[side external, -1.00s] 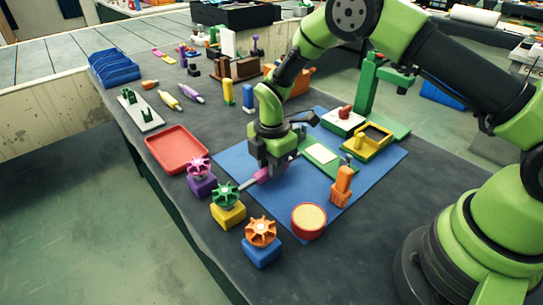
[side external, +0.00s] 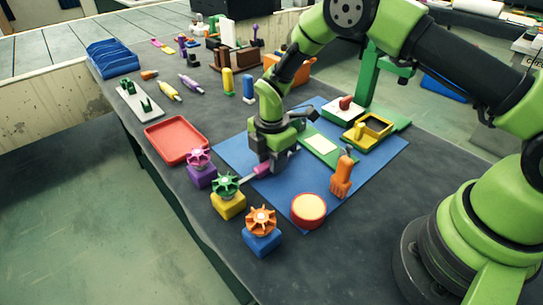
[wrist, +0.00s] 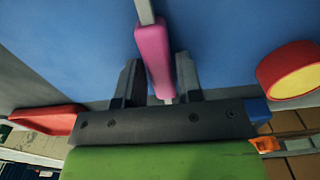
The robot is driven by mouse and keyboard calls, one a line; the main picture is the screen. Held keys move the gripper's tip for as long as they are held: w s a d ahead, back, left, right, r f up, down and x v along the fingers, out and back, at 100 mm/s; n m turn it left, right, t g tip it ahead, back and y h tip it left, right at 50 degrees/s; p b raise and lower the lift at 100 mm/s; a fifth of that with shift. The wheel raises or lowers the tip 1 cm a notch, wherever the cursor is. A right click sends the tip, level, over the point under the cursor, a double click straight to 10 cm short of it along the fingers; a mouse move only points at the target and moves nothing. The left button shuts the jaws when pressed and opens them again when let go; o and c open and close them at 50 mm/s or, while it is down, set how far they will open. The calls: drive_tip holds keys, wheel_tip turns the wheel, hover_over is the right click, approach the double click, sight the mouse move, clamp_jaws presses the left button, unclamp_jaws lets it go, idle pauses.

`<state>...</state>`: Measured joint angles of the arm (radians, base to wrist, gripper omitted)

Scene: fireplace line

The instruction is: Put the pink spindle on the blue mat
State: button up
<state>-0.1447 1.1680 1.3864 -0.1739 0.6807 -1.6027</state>
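The pink spindle (wrist: 155,55) has a thick pink body and a thinner pale rod at its end. It lies low over the blue mat (wrist: 225,35), apparently resting on it. In the side view the spindle (side external: 263,170) points toward the green valve wheel, and my gripper hides its middle. My gripper (wrist: 159,70) is low over the mat, with one finger on each side of the pink body. The spindle is slightly slanted between the fingers, with narrow gaps, so the fingers look open around it. The mat (side external: 231,152) also shows in the side view.
Purple (side external: 199,175), yellow (side external: 228,206) and blue (side external: 262,243) valve blocks stand along the mat's near edge. A round red-and-yellow piece (side external: 309,210) and an orange piece (side external: 342,178) stand right of my gripper. A red tray (side external: 174,156) lies left.

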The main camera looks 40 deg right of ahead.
idle(0.3)
drive_tip(key=o, duration=0.6)
drive_tip(key=shift+c, duration=0.2)
drive_tip(key=c, duration=0.5)
drive_tip(key=shift+r, duration=2.5)
